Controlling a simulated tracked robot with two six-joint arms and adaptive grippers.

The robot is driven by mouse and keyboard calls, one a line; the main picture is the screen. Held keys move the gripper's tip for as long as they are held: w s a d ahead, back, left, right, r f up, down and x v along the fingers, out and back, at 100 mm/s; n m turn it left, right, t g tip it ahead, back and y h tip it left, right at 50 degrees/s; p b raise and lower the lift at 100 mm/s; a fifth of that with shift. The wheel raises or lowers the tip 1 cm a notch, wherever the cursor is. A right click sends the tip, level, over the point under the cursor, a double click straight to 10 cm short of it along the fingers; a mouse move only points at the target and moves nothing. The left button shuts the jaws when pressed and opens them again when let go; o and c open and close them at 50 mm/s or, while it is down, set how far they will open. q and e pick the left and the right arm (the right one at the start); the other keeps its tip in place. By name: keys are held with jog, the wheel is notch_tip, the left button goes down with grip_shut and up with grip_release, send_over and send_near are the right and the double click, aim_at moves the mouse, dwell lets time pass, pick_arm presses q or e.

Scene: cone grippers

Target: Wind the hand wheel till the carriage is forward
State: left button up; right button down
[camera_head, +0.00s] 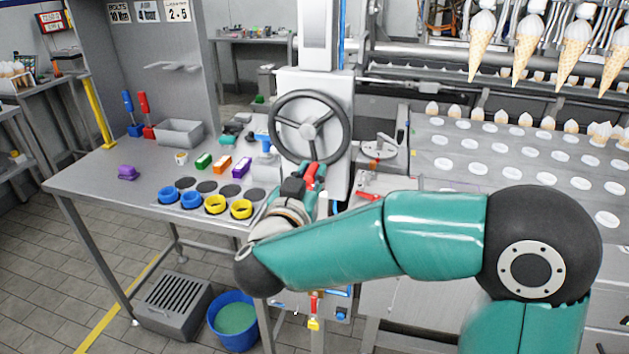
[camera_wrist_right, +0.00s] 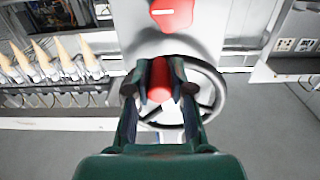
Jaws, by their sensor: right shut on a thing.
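My right gripper (camera_head: 307,181) is at the wheel's lower edge. In the right wrist view my right gripper (camera_wrist_right: 160,88) is shut on the wheel's red handle (camera_wrist_right: 160,72), with a finger on each side. The dark wheel rim (camera_wrist_right: 217,92) shows behind the fingers there. I cannot tell which part is the carriage or where it stands. My left gripper is not in view.
A steel bench (camera_head: 95,185) at left carries yellow and blue rings, small coloured blocks and a grey tray (camera_head: 180,132). Ice cream cones (camera_head: 527,50) hang at upper right above a perforated plate (camera_head: 450,150). A blue bucket (camera_head: 233,320) stands on the floor below.

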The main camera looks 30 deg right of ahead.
jog(key=shift+w+a+f+m+b, duration=0.3)
jog(key=shift+w+a+f+b, duration=0.1)
jog(key=shift+b, duration=0.1)
jog(key=shift+w+a+r+m, duration=0.2)
jog(key=shift+w+m, duration=0.05)
jog(key=shift+m, duration=0.25)
jog(key=c, duration=1)
grip_release()
jog(key=v, duration=1.2)
jog(key=shift+d, duration=0.1)
